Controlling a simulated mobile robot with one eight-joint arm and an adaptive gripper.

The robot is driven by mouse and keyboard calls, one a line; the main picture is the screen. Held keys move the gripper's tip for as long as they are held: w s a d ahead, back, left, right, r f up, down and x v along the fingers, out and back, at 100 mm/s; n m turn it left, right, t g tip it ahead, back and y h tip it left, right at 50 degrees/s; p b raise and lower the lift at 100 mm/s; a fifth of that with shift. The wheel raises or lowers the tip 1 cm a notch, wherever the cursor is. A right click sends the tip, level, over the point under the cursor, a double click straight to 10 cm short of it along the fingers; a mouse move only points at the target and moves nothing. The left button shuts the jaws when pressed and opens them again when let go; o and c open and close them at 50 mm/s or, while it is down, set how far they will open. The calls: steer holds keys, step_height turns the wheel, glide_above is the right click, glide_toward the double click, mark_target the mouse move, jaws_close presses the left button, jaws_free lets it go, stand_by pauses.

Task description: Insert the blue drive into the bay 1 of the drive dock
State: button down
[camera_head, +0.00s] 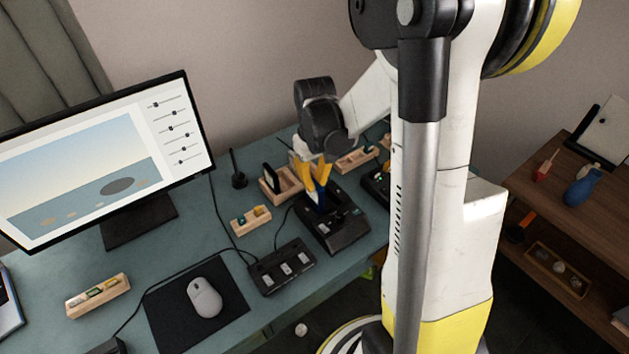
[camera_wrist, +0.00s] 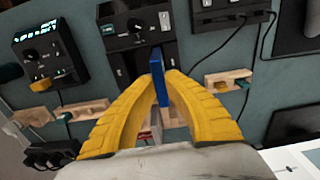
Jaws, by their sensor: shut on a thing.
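My gripper (camera_head: 316,186) has yellow fingers that are shut on the blue drive (camera_head: 320,202). In the wrist view, the fingers (camera_wrist: 161,84) close on both sides of the drive (camera_wrist: 158,72), which points toward the dock. The black drive dock (camera_head: 345,238) sits on the table below my gripper in the head view. In the wrist view, the dock (camera_wrist: 118,42) shows at the top, with a round knob and a light-coloured part on top. The drive's far end overlaps the dock in both views. I cannot tell whether they touch, or which bay is under the drive.
A black device with several switches (camera_head: 268,277) lies left of the dock. Wooden holders, one here (camera_head: 239,224), stand around it, with a larger wooden rack (camera_head: 270,194) behind. Another black device (camera_wrist: 38,48) is left of the dock in the wrist view. Cables cross the table.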

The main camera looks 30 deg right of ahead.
mark_target(314, 191)
steer(key=shift+f+b, duration=1.45)
steer(key=shift+f, duration=0.4)
steer(key=c, duration=1.5)
jaws_free()
steer(key=shift+r, duration=0.1)
step_height(314, 191, up, 12)
steer(key=s+a+r+t, duration=0.3)
steer(key=s+a+t, duration=0.4)
steer(key=s+a, duration=0.4)
steer(key=shift+a+r, duration=0.3)
steer(key=shift+a, duration=0.95)
